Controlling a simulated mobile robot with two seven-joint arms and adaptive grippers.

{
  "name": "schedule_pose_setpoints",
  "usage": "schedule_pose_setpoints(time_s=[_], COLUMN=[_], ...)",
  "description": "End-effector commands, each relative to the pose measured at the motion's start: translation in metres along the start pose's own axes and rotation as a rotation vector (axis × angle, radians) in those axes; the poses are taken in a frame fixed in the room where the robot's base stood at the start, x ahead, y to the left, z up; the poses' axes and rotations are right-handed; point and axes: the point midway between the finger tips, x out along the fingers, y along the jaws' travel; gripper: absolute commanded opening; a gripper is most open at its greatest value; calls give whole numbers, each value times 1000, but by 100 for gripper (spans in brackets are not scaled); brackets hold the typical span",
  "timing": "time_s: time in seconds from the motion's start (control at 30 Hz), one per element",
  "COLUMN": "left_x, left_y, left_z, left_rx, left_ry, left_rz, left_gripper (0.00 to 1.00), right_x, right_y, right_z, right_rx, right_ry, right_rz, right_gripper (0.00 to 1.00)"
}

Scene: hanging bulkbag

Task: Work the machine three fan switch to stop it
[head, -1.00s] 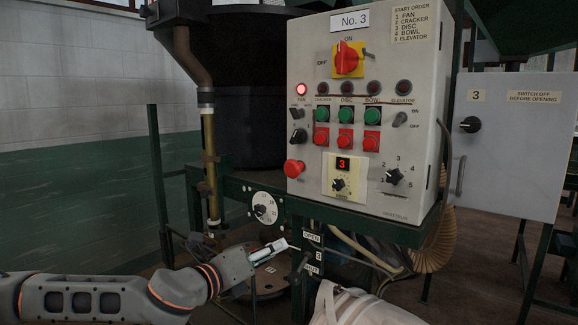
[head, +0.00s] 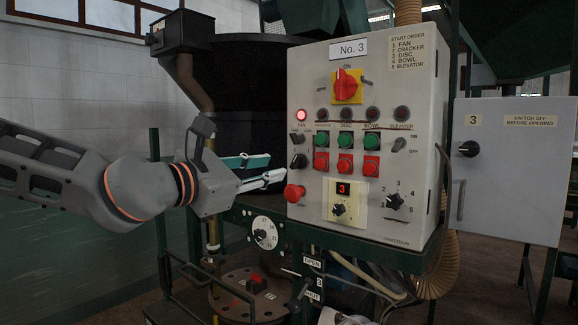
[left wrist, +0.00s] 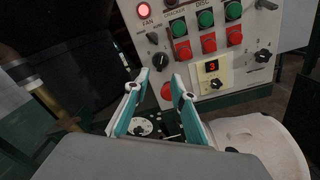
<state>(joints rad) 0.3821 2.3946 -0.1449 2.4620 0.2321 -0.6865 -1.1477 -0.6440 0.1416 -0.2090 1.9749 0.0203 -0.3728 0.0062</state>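The grey control panel marked No. 3 (head: 365,60) faces me. Its FAN lamp (head: 301,115) glows red. Below the lamp are a small lever switch (head: 297,138) and a black rotary knob (head: 298,161); the lamp (left wrist: 143,10), lever (left wrist: 153,37) and knob (left wrist: 160,62) also show in the left wrist view. My left gripper (head: 275,168) is open and empty, its fingertips just left of the panel's lower left edge, apart from the switches. In the left wrist view its fingers (left wrist: 160,76) stand apart below the knob. My right gripper is not in view.
A red mushroom button (head: 294,193) sticks out close below my left gripper. Green and red buttons (head: 345,150) fill the panel's middle. A dark drum (head: 260,110) stands behind my gripper. A grey cabinet door (head: 515,170) is at right. A white shape (left wrist: 255,140) lies low.

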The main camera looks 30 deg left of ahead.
Motion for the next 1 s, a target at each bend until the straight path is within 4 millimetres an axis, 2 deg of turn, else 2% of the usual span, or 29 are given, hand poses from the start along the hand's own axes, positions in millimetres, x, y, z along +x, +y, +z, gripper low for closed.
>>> schedule_pose_setpoints(time_s=[0.53, 0.7, 1.0], left_x=[63, 72, 73], left_y=[0, 0, 0], left_z=[-2, -1, -1], left_rx=[-3, -3, -4], left_ry=[3, 2, 1], left_rz=[-1, -1, 0], left_gripper=[25, 25, 25], right_x=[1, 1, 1], right_y=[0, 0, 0], right_z=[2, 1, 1], right_rx=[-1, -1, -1], right_ry=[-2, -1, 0], right_rz=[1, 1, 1], right_gripper=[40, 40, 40])
